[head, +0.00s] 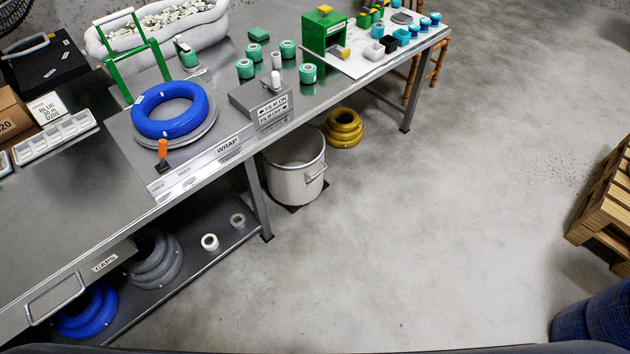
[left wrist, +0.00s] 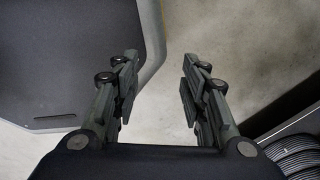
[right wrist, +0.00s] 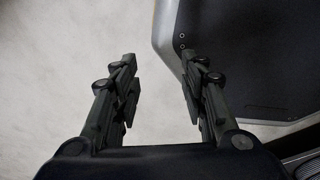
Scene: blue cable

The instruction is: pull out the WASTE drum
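A pale grey drum (head: 296,172) with a handle on its front side stands on a dark low base under the table's edge. Its back part is hidden under the tabletop, and I see no WASTE label on it. My left gripper (left wrist: 157,90) is open and empty in the left wrist view, above the floor. My right gripper (right wrist: 160,90) is open and empty in the right wrist view, also above the floor. Neither gripper shows in the head view.
The steel table (head: 60,190) carries a blue cable coil (head: 170,106) and several tape rolls. A yellow coil (head: 343,127) lies beside the drum. A table leg (head: 258,203) stands left of it. A wooden pallet (head: 604,205) is far right. The floor in front is clear.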

